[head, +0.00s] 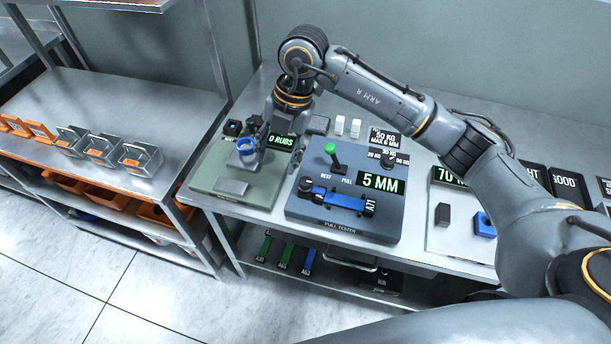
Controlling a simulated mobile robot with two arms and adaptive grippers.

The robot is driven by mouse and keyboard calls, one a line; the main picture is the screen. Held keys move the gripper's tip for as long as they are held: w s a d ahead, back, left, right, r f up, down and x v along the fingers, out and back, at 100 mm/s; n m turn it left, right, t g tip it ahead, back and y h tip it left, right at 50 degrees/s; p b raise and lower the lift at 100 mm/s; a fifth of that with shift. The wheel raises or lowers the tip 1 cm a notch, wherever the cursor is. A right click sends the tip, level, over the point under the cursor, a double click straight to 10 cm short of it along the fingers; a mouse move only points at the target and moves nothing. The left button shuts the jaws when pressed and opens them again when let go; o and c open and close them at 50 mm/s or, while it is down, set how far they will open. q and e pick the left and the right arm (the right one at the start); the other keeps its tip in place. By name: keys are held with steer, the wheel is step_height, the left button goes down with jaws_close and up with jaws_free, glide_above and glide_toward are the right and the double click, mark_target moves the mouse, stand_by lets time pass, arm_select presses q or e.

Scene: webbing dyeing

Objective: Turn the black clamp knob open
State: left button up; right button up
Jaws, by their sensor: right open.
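The pull tester (300,208) is a dark blue box in the middle of the bench, with a blue strap (338,198) across its front. Black clamp parts sit at the strap's left end (305,185) and right end (369,206). A black round knob (388,159) stands by the weight labels. Black knob-like parts (232,128) also stand on the green rub machine; I cannot tell which is the clamp knob. My right gripper (280,150) is open, pointing down over the rub machine in front of its "0 RUBS" display, left of the pull tester. My left gripper is out of view.
A green-handled lever (331,151) stands up on the pull tester, beside the "5 MM" display (381,183). My right arm spans above the bench.

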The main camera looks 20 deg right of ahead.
mark_target(306, 180)
steer(key=w+d+r+m+h, duration=0.1)
steer(key=w+d+m+h, duration=0.15)
steer(key=d, duration=0.35)
steer(key=shift+n+h, duration=0.25)
steer(key=shift+n, duration=0.2)
steer(key=f+p, duration=0.1)
steer(key=f, duration=0.3)
steer(key=f+p, duration=0.1)
steer(key=f, duration=0.3)
steer(key=f+p, duration=0.2)
steer(key=f, duration=0.2)
steer(key=shift+s+d+f, duration=0.1)
steer(key=shift+s+d, duration=0.05)
steer(key=shift+s, duration=0.25)
steer(key=shift+f, duration=0.6)
jaws_close()
steer(key=shift+f+n+b, duration=0.15)
steer(key=shift+n+b, duration=0.75)
steer(key=shift+b, duration=0.1)
steer(key=n+b, duration=1.3)
steer(key=b, duration=0.1)
steer(key=shift+w, duration=0.1)
steer(key=shift+r+n+b, duration=0.2)
steer(key=shift+n+b, duration=1.4)
